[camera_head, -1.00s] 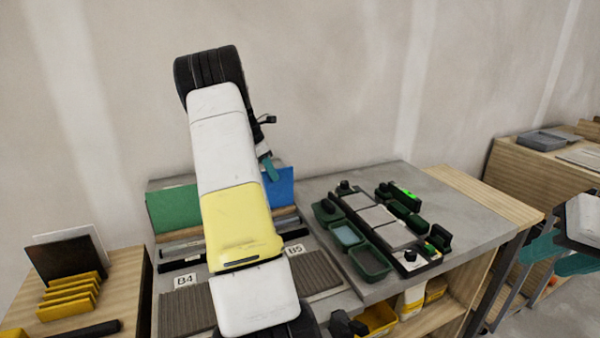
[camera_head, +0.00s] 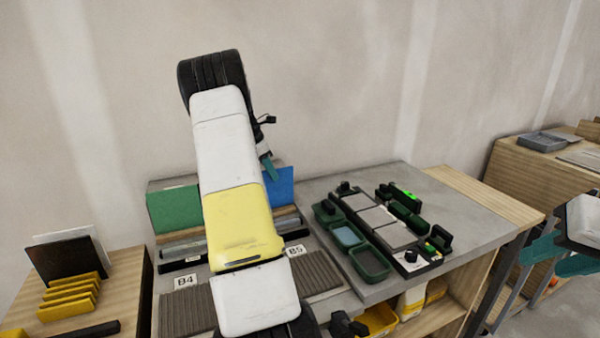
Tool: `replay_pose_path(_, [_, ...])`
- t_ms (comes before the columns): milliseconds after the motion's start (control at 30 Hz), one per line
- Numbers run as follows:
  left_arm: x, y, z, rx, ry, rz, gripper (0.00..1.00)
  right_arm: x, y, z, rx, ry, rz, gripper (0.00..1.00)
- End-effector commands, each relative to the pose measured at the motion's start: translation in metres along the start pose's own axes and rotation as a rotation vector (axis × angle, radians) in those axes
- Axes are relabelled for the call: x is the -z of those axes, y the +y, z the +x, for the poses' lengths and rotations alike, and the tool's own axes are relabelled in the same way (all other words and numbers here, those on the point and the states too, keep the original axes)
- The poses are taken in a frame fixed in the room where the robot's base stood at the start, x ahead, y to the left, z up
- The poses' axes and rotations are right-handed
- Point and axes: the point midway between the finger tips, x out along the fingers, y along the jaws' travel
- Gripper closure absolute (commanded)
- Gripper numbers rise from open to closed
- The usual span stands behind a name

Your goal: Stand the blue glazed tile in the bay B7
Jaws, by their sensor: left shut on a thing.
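The blue glazed tile (camera_head: 284,187) stands upright at the back of the rack, right of my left arm. Only its right part shows; the arm hides the rest. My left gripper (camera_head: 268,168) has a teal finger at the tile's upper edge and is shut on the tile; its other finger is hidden. My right gripper (camera_head: 556,257) is at the right edge, with its teal fingers apart and nothing seen between them. The B4 label (camera_head: 186,282) and B5 label (camera_head: 295,250) show on the rack; I see no B7 label.
A green tile (camera_head: 173,209) stands left of my arm. Ribbed pads (camera_head: 318,272) lie in front of the labels. The grey bench (camera_head: 450,205) on the right carries a tool tray and green bins (camera_head: 370,263). A yellow rack (camera_head: 72,296) with a dark tile stands at left.

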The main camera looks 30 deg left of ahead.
Motion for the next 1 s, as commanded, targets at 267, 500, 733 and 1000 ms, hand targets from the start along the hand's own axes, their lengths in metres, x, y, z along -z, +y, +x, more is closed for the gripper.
replay_pose_path(267, [0.0002, 0.0008, 0.0005, -0.003, -0.001, 0.000, 1.00, 0.0000, 0.0000, 0.0000, 0.000, 0.000, 0.000, 0.64])
replay_pose_path(500, [0.0004, 0.0010, 0.0005, -0.003, 0.000, 0.000, 1.00, 0.0000, 0.0000, 0.0000, 0.000, 0.000, 0.000, 0.64])
replay_pose_path(733, [0.0007, 0.0015, 0.0006, -0.003, 0.000, 0.000, 1.00, 0.0000, 0.0000, 0.0000, 0.000, 0.000, 0.000, 0.64])
replay_pose_path(1000, [0.0009, 0.0016, 0.0007, -0.004, 0.000, 0.000, 0.67, 0.0000, 0.0000, 0.0000, 0.000, 0.000, 0.000, 0.64])
